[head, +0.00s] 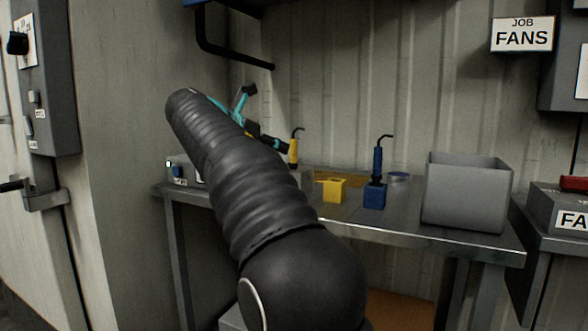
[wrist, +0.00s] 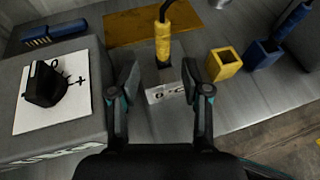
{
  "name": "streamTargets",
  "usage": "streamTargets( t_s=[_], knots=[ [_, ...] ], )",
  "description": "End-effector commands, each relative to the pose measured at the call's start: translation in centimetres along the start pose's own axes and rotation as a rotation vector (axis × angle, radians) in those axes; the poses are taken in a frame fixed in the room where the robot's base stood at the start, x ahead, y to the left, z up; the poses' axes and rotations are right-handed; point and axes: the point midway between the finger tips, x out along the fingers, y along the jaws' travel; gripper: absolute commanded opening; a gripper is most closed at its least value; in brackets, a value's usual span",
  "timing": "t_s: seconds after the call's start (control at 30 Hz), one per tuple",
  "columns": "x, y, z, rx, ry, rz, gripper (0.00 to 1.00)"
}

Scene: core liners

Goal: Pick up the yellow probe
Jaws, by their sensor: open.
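The yellow probe (wrist: 163,42) stands upright with a dark cable curving from its top. Its lower end is at a small grey block with a white label (wrist: 168,93) in the wrist view. In the head view the yellow probe (head: 293,152) stands just right of my gripper (head: 266,140). My gripper (wrist: 160,76) is open and empty. In the wrist view the probe stands ahead, between the lines of the two fingers and apart from both. An empty yellow square holder (wrist: 223,64) is right of the probe; it also shows in the head view (head: 334,190).
A blue probe (head: 377,160) stands in a blue holder (head: 375,196). A grey open bin (head: 465,196) is at the bench's right. In the wrist view, a grey box (wrist: 60,135) with a black knob (wrist: 46,84) is close on the left. A brown board (wrist: 150,24) lies behind.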

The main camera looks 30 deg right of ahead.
Motion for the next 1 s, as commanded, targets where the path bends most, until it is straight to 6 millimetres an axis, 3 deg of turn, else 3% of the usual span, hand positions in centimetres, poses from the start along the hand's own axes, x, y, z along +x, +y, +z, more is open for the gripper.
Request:
streamTargets(
  t_s=[0.13,0.47,0.73,1.0],
  knots=[
    [2.1,0.0,-0.1,0.002,0.0,-0.001,0.47],
    [3.9,-0.1,-0.4,0.003,0.0,0.0,0.47],
    [7.5,-0.3,-0.9,0.003,0.001,-0.001,0.47],
    [8.0,-0.3,-0.7,0.003,0.0,0.002,0.47]
  ],
)
